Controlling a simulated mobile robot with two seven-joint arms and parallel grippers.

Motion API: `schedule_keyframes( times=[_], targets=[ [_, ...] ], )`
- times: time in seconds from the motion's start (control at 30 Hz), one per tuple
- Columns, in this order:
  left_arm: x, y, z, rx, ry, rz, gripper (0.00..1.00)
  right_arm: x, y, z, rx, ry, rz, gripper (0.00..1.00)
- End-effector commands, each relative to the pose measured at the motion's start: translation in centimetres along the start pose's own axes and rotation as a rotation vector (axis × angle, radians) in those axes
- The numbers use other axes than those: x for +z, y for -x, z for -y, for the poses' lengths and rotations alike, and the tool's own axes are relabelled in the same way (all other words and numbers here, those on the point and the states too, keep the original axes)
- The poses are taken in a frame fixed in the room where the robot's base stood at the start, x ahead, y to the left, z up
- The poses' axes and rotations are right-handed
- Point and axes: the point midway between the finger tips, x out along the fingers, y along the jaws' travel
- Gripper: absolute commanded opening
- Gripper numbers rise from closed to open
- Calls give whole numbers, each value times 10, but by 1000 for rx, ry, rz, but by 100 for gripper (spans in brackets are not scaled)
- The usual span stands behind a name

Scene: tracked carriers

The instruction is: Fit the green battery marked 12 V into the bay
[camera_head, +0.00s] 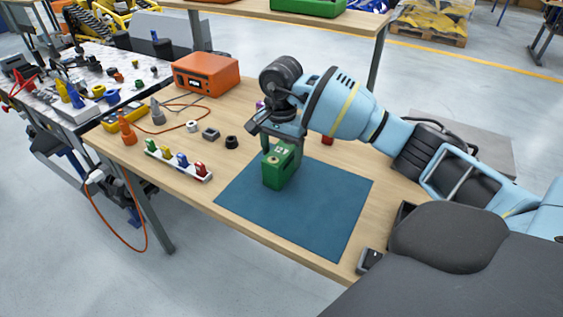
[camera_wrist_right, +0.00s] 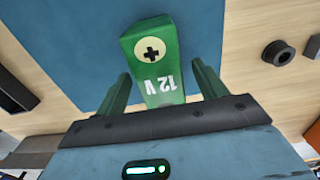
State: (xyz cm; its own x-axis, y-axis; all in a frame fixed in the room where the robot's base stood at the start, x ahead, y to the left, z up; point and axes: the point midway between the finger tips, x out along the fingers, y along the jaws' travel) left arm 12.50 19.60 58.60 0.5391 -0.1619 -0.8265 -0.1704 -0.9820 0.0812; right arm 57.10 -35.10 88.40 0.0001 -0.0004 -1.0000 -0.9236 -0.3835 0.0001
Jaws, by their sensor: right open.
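The green battery (camera_head: 275,176) stands upright on the blue mat (camera_head: 318,218). In the right wrist view the battery (camera_wrist_right: 146,44) shows a round pale plus mark and a white "12 V". My right gripper (camera_head: 281,143) is right above the battery in the head view. In the right wrist view its two green fingers (camera_wrist_right: 161,72) are spread, one on each side of the battery, with gaps between. I cannot make out a bay for certain. My left gripper is not in view.
A white rack (camera_head: 178,164) of coloured pieces, an orange screwdriver-like tool (camera_head: 127,130) and an orange box (camera_head: 206,73) lie left of the mat. A dark box (camera_head: 370,260) sits at the front right edge. The mat's front is clear.

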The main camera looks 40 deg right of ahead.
Motion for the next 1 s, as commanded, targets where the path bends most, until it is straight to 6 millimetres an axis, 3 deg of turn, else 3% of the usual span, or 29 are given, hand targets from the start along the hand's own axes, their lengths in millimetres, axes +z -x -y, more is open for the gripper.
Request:
schedule_keyframes(
  times=[0.17,0.43,1.0],
  targets=[
    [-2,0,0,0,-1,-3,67,0,-19,0,0,0,1,71],
    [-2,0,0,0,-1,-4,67,0,-21,0,-1,0,0,71],
    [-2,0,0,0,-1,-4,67,0,-20,0,-1,0,0,0]
  ],
)
